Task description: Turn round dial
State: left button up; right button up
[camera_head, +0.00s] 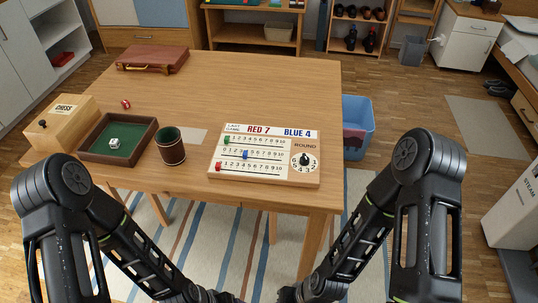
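The round dial (305,161) is a small white disc with numbers and a black knob, under the word ROUND. It sits at the right end of a wooden scoreboard (240,177) on the table's front right part. The board reads RED 7 and BLUE 4 and has rows of numbers with a green, a blue and a red slider. The dial's pointed setting is too small to read. My arms come in from both sides and run down to the bottom edge, in front of and below the table. My gripper fingers do not show, and nothing touches the dial.
The wooden table (240,80) also bears a dark dice cup (171,147), a green-lined tray (97,145) with a white die, a chess box (62,118), a red die (125,104) and a brown case (153,59). A blue bin (357,122) stands right of the table.

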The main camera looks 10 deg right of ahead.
aim_at(304, 160)
jog(key=i+j+z, duration=0.1)
jog(key=z, duration=0.35)
jog(key=j+z, duration=0.1)
jog(key=z, duration=0.3)
jog(key=i+j+z, duration=0.1)
jog(key=z, duration=0.35)
jog(key=j+z, duration=0.15)
jog(key=z, duration=0.3)
